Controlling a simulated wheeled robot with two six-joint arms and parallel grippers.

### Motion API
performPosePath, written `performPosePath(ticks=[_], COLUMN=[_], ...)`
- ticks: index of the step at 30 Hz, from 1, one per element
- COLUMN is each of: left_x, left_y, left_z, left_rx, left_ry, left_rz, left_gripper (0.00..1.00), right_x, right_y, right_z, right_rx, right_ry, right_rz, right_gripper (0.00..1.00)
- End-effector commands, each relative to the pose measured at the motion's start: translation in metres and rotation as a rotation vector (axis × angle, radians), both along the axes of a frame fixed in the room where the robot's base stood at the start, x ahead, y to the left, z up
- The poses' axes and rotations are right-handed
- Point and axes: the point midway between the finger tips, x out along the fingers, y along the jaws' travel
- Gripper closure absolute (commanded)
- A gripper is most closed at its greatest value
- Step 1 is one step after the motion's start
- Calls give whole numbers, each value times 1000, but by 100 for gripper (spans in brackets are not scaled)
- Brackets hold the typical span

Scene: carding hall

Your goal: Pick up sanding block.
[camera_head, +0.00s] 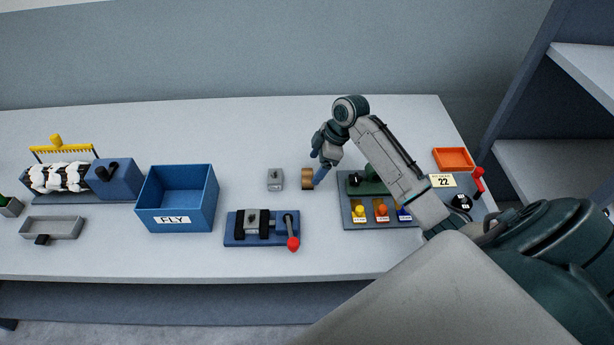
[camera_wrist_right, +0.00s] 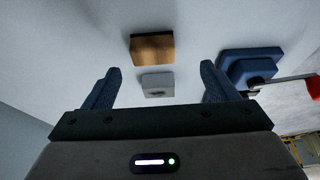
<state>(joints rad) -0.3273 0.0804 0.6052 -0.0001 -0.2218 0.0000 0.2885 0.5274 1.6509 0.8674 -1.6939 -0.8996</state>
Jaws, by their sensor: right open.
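The sanding block appears to be the small brown block (camera_head: 307,178), which stands on the table just left of my right gripper's fingers. In the right wrist view the brown block (camera_wrist_right: 152,47) lies beyond the fingertips, with a tan face and a dark edge. My right gripper (camera_head: 319,176) points down beside it. In the right wrist view the gripper (camera_wrist_right: 160,70) is open, with nothing held between its fingers. Whether a finger touches the block cannot be told. My left gripper is not in view.
A small grey block (camera_head: 275,180) sits left of the brown one. A blue FLY bin (camera_head: 177,219), a blue clamp fixture (camera_head: 262,241) with a red-knobbed lever and a button panel (camera_head: 360,222) stand nearby. An orange tray (camera_head: 453,159) is at the right. The table behind is clear.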

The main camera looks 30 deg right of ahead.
Motion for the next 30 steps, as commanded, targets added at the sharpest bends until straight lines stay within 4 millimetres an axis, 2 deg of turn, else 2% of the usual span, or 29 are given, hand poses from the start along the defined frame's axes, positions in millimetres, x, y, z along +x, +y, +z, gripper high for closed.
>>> performPosePath(ticks=[2,5,7,10,15,22,27,30], left_x=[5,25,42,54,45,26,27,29], left_y=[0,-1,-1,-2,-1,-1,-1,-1], left_z=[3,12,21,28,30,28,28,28], left_rx=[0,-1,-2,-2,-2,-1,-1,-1], left_ry=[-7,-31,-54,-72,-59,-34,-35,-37], left_rz=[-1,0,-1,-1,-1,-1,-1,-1], left_gripper=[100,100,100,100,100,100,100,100], right_x=[1,5,9,14,16,17,17,17], right_y=[2,4,6,9,14,13,13,13], right_z=[-4,-11,-20,-35,-51,-52,-52,-52], right_rx=[2,3,3,3,0,-1,-1,-1], right_ry=[1,4,4,4,2,0,0,0], right_rz=[-1,-1,-2,-1,-1,0,0,0], right_gripper=[20,20,20,20,20,20,53,68])
